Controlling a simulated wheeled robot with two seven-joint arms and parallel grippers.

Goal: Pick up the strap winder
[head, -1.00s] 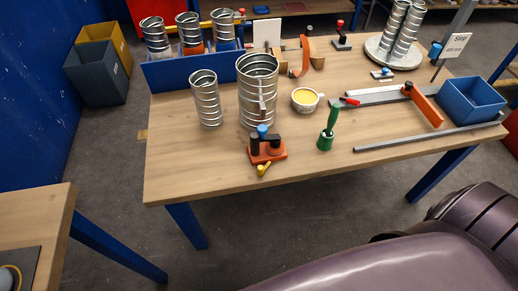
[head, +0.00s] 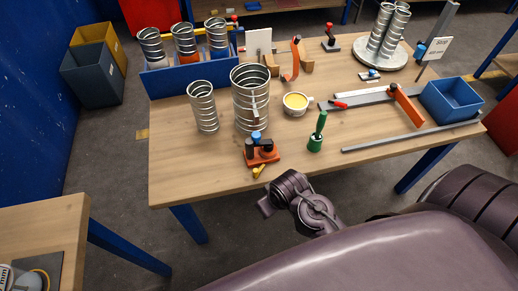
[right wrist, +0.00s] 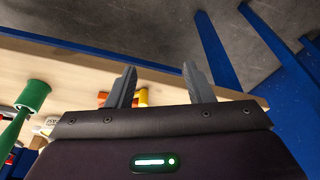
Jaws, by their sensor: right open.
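The likely strap winder (head: 263,155) is an orange base with black posts, a blue knob and a small yellow handle. It stands near the front edge of the wooden table in the head view. In the right wrist view, orange and yellow parts, probably of it, show just beyond the left finger, partly hidden. My right gripper (right wrist: 160,84) is open, with nothing between its fingers. In the head view my right arm is at the table's front edge, in front of the winder and slightly right. My left gripper is not in view.
A green-handled tool (head: 317,132) stands right of the winder; it also shows in the right wrist view (right wrist: 32,98). Spiral ducts (head: 251,98) stand close behind. A yellow-filled cup (head: 296,103) and grey rail (head: 410,136) are further right. The table's front left (head: 190,165) is clear.

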